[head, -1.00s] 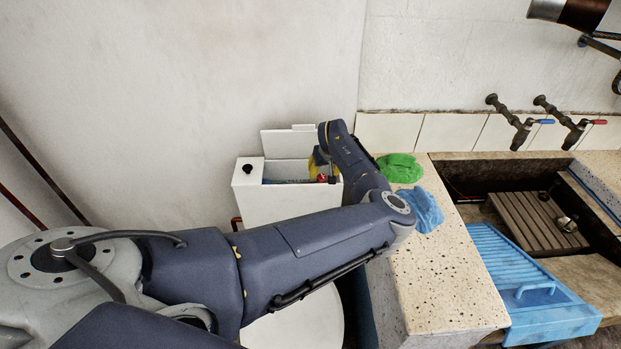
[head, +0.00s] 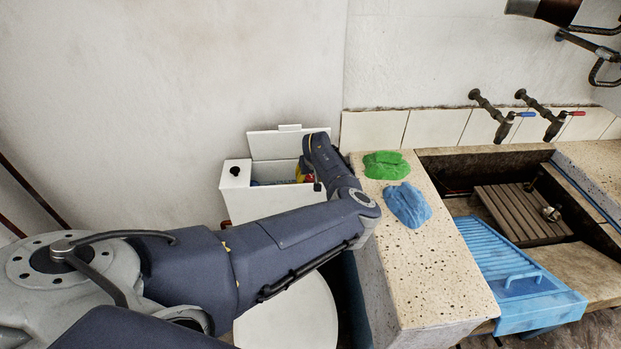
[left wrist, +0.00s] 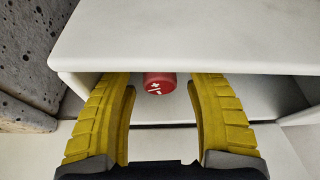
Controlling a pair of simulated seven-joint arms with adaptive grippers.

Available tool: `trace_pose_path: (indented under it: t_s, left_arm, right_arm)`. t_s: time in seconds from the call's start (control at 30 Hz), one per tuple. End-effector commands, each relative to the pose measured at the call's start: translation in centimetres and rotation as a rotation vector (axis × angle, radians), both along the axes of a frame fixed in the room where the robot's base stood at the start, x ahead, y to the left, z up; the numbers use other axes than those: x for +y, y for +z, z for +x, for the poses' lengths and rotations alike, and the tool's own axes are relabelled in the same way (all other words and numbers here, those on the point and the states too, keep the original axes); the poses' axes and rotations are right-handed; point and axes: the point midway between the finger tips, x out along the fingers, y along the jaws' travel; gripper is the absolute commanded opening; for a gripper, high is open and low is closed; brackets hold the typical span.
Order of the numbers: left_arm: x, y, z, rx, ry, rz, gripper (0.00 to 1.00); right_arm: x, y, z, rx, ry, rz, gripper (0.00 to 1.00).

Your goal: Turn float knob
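The red float knob (left wrist: 159,83) with white marks shows in the left wrist view, between the two yellow fingers and a little beyond their tips. My left gripper (left wrist: 160,86) is open, with a gap on each side of the knob. In the head view my left arm reaches over to the white cistern (head: 268,207), whose top is open. A bit of yellow finger and a small red spot show inside it; the rest of my left gripper (head: 303,174) is hidden by my forearm. My right gripper is not in view.
A raised white lid (head: 288,145) stands behind the cistern opening, and a black button (head: 235,170) sits on its left top. The stone counter (head: 420,240) on the right holds a green cloth (head: 386,165) and a blue cloth (head: 407,204). A white panel (left wrist: 190,35) lies close above the fingers.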

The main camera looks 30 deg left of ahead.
Motion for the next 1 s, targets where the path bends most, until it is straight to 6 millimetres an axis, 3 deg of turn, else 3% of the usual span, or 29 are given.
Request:
trace_pose_path:
  t_s: [0.07, 0.47, 1.0]
  left_arm:
    - [-0.02, 0.01, 0.0, 0.0, 0.0, 0.0, 0.46]
    - [-0.02, 0.03, 0.01, 0.0, 0.0, 0.0, 0.0]
    - [0.04, 0.03, 0.01, -0.001, -0.118, 0.001, 0.0]
  right_arm:
    - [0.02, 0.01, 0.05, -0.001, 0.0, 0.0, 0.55]
    - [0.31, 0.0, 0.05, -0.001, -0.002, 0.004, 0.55]
    - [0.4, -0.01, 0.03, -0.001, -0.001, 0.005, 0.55]
